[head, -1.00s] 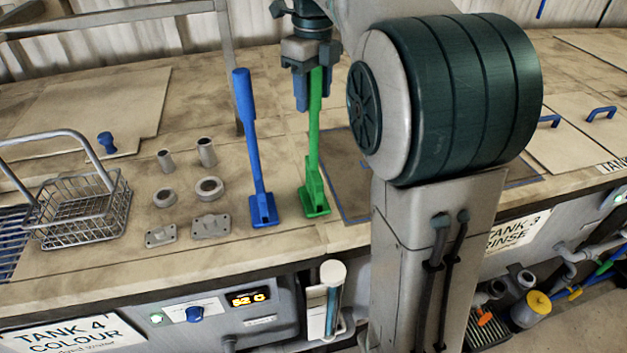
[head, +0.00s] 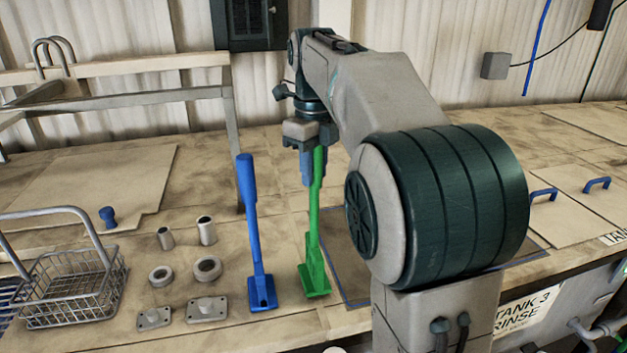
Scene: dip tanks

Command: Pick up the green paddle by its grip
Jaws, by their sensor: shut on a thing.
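The green paddle (head: 314,245) stands upright, leaning slightly, near the middle of the head view. My gripper (head: 314,170) points down from above and is shut on the upper part of its grip. One blue-grey finger shows on the left of the grip; the other is mostly hidden. The paddle's foot is at or very near the bench top; I cannot tell whether there is a gap beneath it. A similar blue paddle (head: 253,230) stands upright just to the left, apart from the green one and from my gripper.
A wire basket (head: 70,287) stands at the left. Several grey metal parts, including a ring (head: 208,268) and a flat plate (head: 207,310), lie left of the blue paddle. A metal rail frame (head: 120,100) stands behind. Lids with blue handles (head: 597,184) are at the right.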

